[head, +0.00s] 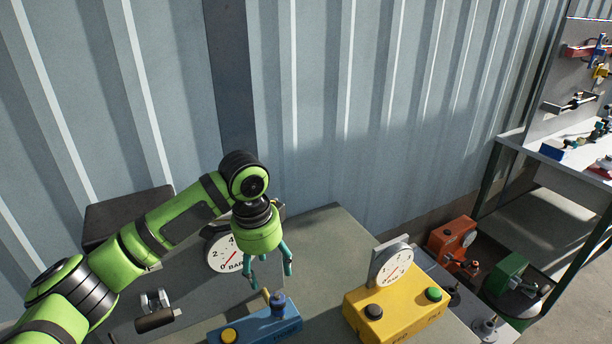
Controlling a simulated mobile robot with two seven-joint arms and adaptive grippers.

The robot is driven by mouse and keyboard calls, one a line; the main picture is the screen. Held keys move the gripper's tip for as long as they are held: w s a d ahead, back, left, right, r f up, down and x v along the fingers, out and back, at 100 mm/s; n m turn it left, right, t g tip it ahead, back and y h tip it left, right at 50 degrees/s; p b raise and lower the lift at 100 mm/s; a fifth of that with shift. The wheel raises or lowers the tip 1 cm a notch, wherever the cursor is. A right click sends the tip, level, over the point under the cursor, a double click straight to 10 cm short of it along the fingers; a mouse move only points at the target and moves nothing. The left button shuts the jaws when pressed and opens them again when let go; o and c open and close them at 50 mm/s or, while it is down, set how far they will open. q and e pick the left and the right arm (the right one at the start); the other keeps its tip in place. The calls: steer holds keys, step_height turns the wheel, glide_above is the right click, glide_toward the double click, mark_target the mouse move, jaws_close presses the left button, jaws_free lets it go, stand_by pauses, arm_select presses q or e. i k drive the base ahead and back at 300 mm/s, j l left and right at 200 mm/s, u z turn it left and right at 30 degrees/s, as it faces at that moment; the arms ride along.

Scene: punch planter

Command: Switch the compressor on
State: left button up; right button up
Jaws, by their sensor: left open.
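My left gripper (268,272) hangs fingers down over the bench, open and empty. It is above and behind a blue box (262,328) with a yellow button (229,336) and a blue knob (278,303). To the right stands a yellow box (400,318) with a black button (373,312), a green button (433,294) and a small gauge (393,268) behind them; its lettering is too small to read. A larger dial marked BAR (224,256) is partly hidden by my left gripper. I cannot tell which unit is the compressor. My right gripper is not in view.
A dark box (128,214) stands behind my left arm, against the corrugated wall (310,90). A metal fitting with a dark handle (155,318) lies left of the blue box. Orange (451,240) and green (507,274) devices sit at the right. The bench behind the yellow box (335,225) is clear.

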mark_target(158, 319)
steer(key=k+l, duration=0.15)
steer(key=k, duration=0.35)
steer(key=k+l, duration=0.2)
steer(key=k, duration=0.25)
steer(key=k+l, duration=0.15)
steer(key=k, duration=0.35)
